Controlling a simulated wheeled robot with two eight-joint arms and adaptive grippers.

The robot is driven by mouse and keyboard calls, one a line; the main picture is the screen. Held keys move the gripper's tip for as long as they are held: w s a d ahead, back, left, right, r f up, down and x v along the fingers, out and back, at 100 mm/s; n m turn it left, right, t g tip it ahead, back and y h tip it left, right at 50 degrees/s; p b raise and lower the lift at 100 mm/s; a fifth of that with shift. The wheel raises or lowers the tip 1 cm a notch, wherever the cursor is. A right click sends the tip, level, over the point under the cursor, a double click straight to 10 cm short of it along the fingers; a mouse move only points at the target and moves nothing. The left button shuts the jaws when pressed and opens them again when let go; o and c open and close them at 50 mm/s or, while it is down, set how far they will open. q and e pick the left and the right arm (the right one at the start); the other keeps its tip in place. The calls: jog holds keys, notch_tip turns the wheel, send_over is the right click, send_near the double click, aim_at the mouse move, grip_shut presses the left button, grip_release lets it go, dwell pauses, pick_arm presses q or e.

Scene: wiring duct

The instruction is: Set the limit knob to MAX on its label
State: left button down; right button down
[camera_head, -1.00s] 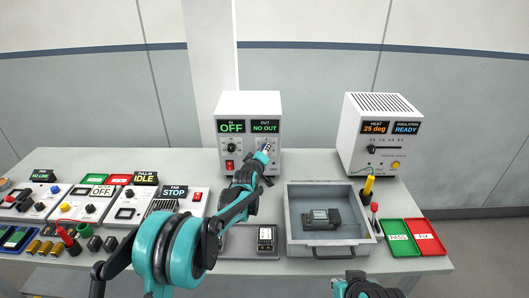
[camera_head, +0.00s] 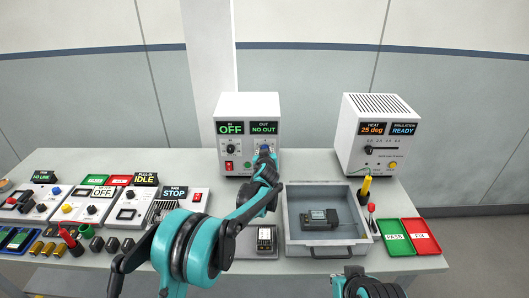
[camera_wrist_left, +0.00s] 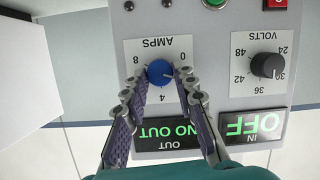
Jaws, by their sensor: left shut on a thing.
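The power supply (camera_head: 246,170) stands at the back of the bench with green IN "OFF" and OUT "NO OUT" displays. Its blue AMPS knob (camera_wrist_left: 159,72) sits on a white label marked 0, 4 and 8; I read no MAX there. This label is upside down in the left wrist view. My left gripper (camera_wrist_left: 159,80) is shut on the blue knob, one finger on each side. A pale mark on the knob seems to face right in that view, between 0 and 4. My right gripper (camera_head: 352,284) is at the bottom edge, its fingers unclear.
A black VOLTS knob (camera_wrist_left: 268,66) sits beside the AMPS label. A grey tray (camera_head: 292,238) holds a dark device. A heater box (camera_head: 372,140) stands back right, with green PASS (camera_head: 396,236) and red (camera_head: 422,236) trays in front. Several panels fill the left.

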pick_arm(q)
jog(key=shift+d+m+y, duration=0.1)
jog(key=shift+m+y, duration=0.3)
jog(key=shift+m, duration=0.3)
jog(key=c, duration=1.2)
grip_release()
jog(key=v, duration=1.2)
